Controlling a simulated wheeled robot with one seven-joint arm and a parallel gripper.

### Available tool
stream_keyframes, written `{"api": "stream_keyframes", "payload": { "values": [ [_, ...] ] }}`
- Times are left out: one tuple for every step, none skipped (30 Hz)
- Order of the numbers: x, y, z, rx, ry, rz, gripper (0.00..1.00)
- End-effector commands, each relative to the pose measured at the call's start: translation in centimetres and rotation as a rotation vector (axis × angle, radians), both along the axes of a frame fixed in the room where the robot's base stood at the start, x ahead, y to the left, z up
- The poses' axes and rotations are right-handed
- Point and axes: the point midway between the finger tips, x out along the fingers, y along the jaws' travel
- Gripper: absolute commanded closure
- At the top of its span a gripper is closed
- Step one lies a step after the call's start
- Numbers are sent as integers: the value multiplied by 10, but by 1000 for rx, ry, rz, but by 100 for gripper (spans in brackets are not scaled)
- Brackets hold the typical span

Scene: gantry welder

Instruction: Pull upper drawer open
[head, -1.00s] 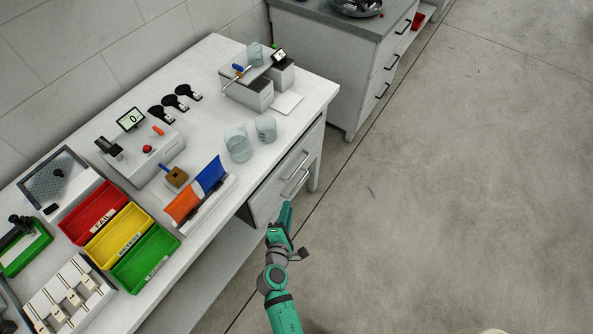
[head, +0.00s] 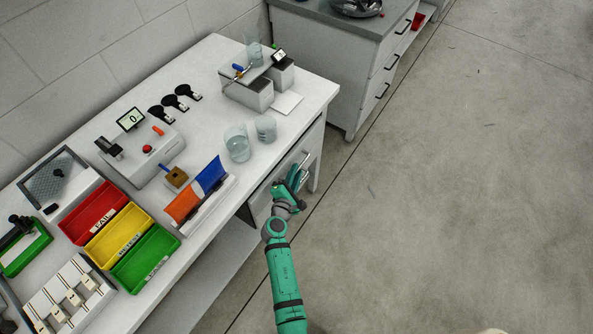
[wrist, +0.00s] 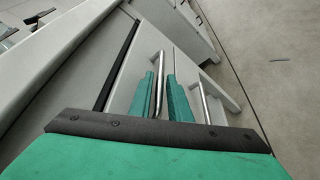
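The upper drawer (wrist: 140,48) is a light grey front under the white bench top. The fingers are apart; contact with the bar cannot be told. The lower drawer's handle (wrist: 206,103) is to the right of the right finger. In the head view my gripper (head: 293,176) is at the drawer front (head: 283,169) and hides part of the handles.
The white bench (head: 312,96) carries two clear beakers (head: 237,146), coloured bins (head: 146,260) and instruments near its front edge. A grey-topped cabinet (head: 340,60) stands beyond it. The concrete floor (head: 450,200) to the right is clear.

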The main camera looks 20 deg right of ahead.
Motion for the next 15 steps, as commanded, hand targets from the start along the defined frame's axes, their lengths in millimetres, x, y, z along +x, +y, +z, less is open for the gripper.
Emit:
{"api": "stream_keyframes", "payload": {
  "values": [
    [4,-3,-1,0,0,0,83],
    [6,-4,-2,1,0,1,83],
    [9,-5,-2,1,-1,0,83],
    [10,-6,-2,1,0,1,83],
    [11,-6,-3,1,0,1,83],
    [12,-7,-3,0,0,1,83],
    [12,-7,-4,1,1,0,83],
    [12,-7,-4,0,0,1,83],
    [12,-8,-4,1,1,2,83],
    [12,-8,-4,1,1,2,83],
    [12,-8,-4,1,1,2,83],
    [12,-8,-4,1,1,2,83],
    [12,-8,-4,0,0,1,83],
    [12,-8,-4,0,0,1,83],
    [12,-8,-4,0,0,1,88]
  ]
}}
